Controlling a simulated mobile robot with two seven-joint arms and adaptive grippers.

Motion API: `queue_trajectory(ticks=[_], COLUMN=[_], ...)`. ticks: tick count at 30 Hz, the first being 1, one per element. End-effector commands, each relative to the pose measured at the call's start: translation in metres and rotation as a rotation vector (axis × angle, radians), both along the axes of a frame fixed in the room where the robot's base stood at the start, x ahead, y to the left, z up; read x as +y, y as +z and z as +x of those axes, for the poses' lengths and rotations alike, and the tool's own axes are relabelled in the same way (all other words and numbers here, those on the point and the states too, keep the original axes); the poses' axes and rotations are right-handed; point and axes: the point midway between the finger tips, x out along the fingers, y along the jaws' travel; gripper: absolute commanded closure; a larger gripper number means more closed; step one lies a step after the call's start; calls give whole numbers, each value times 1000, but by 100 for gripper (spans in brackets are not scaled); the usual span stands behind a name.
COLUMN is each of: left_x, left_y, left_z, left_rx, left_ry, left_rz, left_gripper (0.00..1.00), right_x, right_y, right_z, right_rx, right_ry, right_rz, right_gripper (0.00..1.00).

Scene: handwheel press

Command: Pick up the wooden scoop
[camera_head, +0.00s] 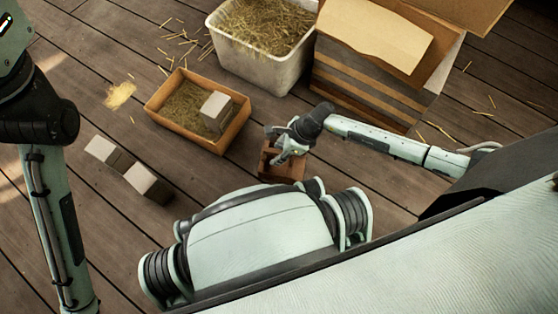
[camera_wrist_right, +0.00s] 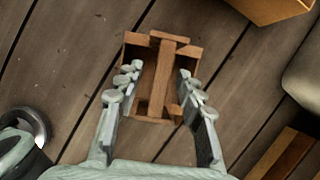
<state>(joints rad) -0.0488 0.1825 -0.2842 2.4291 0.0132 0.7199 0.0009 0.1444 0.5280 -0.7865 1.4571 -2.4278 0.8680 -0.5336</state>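The wooden scoop (camera_head: 284,172) is a small reddish-brown, box-like piece on the plank floor, partly covered by my right gripper (camera_head: 281,148) in the head view. In the right wrist view the scoop (camera_wrist_right: 160,83) shows a bar-shaped handle running lengthwise over its open body. My right gripper (camera_wrist_right: 161,74) is open there, with one finger on each side of the handle and a visible gap on both sides. Whether the fingertips reach below the handle is hard to tell. My left arm stands at the left edge of the head view; its gripper is out of the picture.
A wooden tray (camera_head: 178,129) with straw and a pale block (camera_head: 215,109) stands just up-left of the scoop. Pale and dark blocks (camera_head: 140,177) lie left; floor between is clear.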

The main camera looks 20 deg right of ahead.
Motion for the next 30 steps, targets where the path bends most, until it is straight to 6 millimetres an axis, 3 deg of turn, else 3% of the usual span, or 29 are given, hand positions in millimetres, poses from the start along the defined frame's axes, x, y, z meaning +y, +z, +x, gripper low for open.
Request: queue_trajectory(ticks=[5,14,25,30], left_x=[0,0,0,1], left_y=[1,1,1,7], left_z=[0,0,0,-2], left_rx=[0,1,0,-4], left_ry=[0,1,1,-1], left_rz=[0,0,0,-3], left_gripper=[2,2,2,2], right_x=[0,0,0,0], right_y=[1,1,3,15], right_z=[0,0,1,1], right_rx=[0,0,-2,-3], right_ry=[0,0,0,0], right_rz=[1,1,1,2], right_gripper=[65,100,100,100])
